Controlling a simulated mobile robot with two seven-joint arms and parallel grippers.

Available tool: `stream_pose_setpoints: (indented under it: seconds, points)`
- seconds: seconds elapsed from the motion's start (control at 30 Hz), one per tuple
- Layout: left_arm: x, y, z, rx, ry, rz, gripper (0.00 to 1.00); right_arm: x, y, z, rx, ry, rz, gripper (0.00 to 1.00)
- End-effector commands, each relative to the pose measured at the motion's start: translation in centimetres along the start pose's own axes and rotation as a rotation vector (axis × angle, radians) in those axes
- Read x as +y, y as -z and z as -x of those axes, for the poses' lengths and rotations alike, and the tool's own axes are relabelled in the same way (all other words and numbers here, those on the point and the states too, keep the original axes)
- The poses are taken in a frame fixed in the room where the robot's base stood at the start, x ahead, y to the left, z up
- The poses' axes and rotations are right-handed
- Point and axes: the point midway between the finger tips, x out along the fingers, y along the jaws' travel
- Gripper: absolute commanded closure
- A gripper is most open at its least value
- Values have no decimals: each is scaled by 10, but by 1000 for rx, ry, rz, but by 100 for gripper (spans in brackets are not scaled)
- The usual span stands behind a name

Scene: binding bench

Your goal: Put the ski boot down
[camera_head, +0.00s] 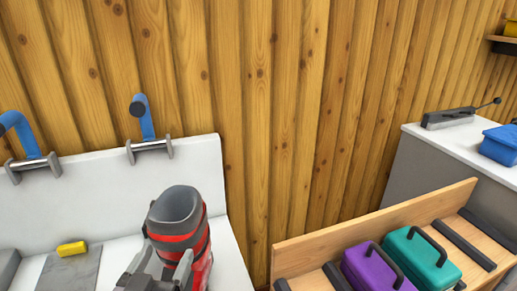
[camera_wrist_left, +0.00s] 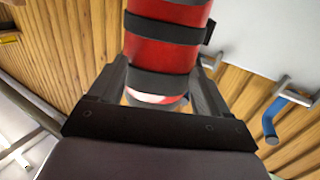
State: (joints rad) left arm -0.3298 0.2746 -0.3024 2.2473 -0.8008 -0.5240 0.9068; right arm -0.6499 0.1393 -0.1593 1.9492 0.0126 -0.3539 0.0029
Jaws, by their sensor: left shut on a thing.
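The ski boot (camera_head: 178,222) is red with black bands and a dark grey cuff. It stands roughly upright in the head view, low and left of centre, in front of the white bench (camera_head: 110,172). My left gripper (camera_head: 168,262) is shut on the boot, its fingers on either side of it. In the left wrist view the boot (camera_wrist_left: 165,50) rises between the two fingers of my left gripper (camera_wrist_left: 165,95). The underside of the boot is out of sight, so I cannot tell whether it touches the bench. My right gripper is not in view.
A yellow block (camera_head: 72,248) lies on a grey plate (camera_head: 68,272) on the bench. Blue-handled clamps (camera_head: 148,125) stand on the bench's back. At right, a wooden rack (camera_head: 375,228) holds purple (camera_head: 375,270) and teal (camera_head: 422,260) cases. A blue box (camera_head: 499,145) sits on a white-topped cabinet.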

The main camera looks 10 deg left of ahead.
Motion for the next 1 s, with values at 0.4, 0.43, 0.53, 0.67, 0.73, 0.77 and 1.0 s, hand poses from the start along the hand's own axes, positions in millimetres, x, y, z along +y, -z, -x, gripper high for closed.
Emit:
stream_pose_setpoints:
  seconds: [0.4,0.43,0.53,0.67,0.73,0.77,1.0]
  points:
    - [-9,11,-15,18,55,4,100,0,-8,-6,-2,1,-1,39]
    - [-11,12,-18,19,68,5,100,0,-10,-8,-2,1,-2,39]
    - [-19,18,-30,20,120,9,100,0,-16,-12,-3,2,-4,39]
    - [-29,27,-44,19,190,14,100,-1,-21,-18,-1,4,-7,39]
    - [-34,32,-52,19,226,16,100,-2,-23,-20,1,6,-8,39]
    - [-37,35,-54,18,242,16,100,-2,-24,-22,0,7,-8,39]
    - [-51,52,-74,17,349,22,100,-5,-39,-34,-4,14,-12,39]
